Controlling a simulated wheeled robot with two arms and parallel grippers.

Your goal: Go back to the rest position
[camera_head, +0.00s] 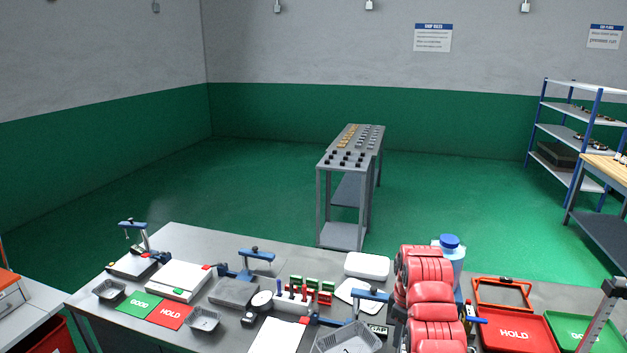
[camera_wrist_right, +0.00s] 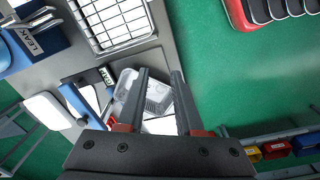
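My right gripper (camera_wrist_right: 160,75) is in the wrist view with its two dark fingers apart and nothing held between them. The silvery foil tray (camera_wrist_right: 158,98) shows beyond and between the fingers, on the grey bench; the fingers look clear of it. In the head view a foil tray (camera_head: 345,340) lies on the bench near the bottom edge, left of my red right arm. The arm hides part of the bench, and the right gripper is hard to make out there. My left gripper is in neither view.
The grey bench (camera_head: 200,240) holds a green GOOD mat (camera_head: 139,305), a red HOLD mat (camera_head: 170,316), small grey trays, blue-handled clamps and a white lidded box (camera_head: 367,266). A blue-capped bottle (camera_head: 450,255) stands behind my right arm. Red HOLD (camera_head: 512,322) and green trays lie right.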

